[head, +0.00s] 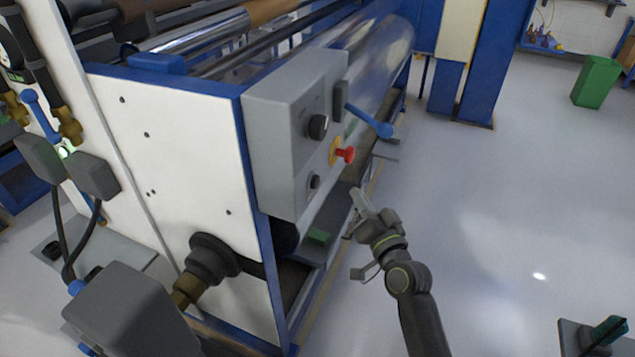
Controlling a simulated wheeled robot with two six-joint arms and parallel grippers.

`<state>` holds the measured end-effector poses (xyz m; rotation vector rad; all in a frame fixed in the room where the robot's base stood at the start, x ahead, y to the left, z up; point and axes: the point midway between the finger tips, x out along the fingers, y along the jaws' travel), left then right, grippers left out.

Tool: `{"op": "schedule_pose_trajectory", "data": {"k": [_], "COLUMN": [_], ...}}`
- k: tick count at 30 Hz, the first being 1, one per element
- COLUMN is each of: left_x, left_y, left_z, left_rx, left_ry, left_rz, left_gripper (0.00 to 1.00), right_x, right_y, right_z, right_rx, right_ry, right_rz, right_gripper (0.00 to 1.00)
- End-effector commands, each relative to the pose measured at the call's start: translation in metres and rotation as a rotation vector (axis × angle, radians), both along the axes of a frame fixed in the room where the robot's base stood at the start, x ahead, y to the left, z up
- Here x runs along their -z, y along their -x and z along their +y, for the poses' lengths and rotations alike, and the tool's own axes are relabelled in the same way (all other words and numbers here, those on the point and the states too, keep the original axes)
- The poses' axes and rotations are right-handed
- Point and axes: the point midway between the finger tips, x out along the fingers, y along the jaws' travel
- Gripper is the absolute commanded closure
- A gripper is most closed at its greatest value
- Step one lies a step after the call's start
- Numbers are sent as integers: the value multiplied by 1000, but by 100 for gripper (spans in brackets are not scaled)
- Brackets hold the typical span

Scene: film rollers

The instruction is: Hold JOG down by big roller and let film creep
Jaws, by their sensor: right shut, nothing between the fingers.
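A grey control box (290,135) is on the near end of the blue-and-white film machine. Its face has a black upper knob (317,127), a red button (345,155) on a yellow plate and a small dark lower control (314,182). Their labels are too small to read, so I cannot tell which is JOG. A big shiny roller (385,55) runs back behind the box. My right gripper (358,204) is shut and empty, to the lower right of the box and apart from its controls. My left gripper is out of view.
A blue-handled lever (371,121) sticks out to the right of the box, above my right gripper. A green bin (596,82) stands far right. A dark green pedal-like item (607,332) is at the lower right. The floor between is clear.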

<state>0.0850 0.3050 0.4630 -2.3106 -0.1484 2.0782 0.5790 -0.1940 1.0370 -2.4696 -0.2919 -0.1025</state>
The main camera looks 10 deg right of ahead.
Motion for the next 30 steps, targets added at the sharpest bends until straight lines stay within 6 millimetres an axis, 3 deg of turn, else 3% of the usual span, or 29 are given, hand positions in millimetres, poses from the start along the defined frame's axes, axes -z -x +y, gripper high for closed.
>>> {"op": "schedule_pose_trajectory", "data": {"k": [6, 12, 30], "left_x": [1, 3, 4], "left_y": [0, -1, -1], "left_z": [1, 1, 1], "left_rx": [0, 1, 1], "left_ry": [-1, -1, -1], "left_rz": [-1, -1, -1], "left_gripper": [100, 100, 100], "right_x": [0, 0, 0], "right_y": [-18, -29, -33], "right_z": [28, 43, 49], "right_rx": [-1, 0, 0], "right_ry": [-4, -1, 0], "right_rz": [0, -1, 0], "right_gripper": [100, 100, 100]}}
